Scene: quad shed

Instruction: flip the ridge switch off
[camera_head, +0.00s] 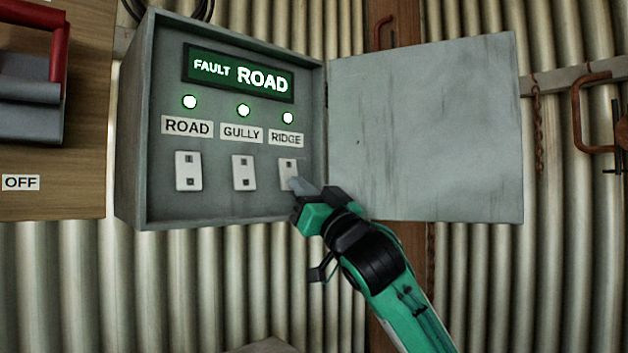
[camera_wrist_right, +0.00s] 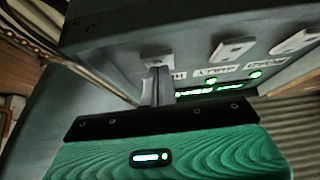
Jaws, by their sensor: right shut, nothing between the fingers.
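The ridge switch (camera_head: 286,168) is a white plate under the RIDGE label, rightmost of three in an open grey box. Its lower right part is hidden by my right gripper (camera_head: 296,184), whose shut, empty fingers reach it from the lower right. In the right wrist view the fingers (camera_wrist_right: 156,86) point at the ridge switch plate (camera_wrist_right: 156,60), which shows just beyond them. I cannot tell whether they touch it. The green ridge lamp (camera_head: 288,118) above the label is lit. My left gripper is not in view.
The gully switch (camera_head: 244,172) and road switch (camera_head: 188,170) sit left of it, their green lamps lit. A display (camera_head: 240,76) reads FAULT ROAD. The box door (camera_head: 425,130) stands open at right. A red-handled lever (camera_head: 58,45) is on a wooden board at left.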

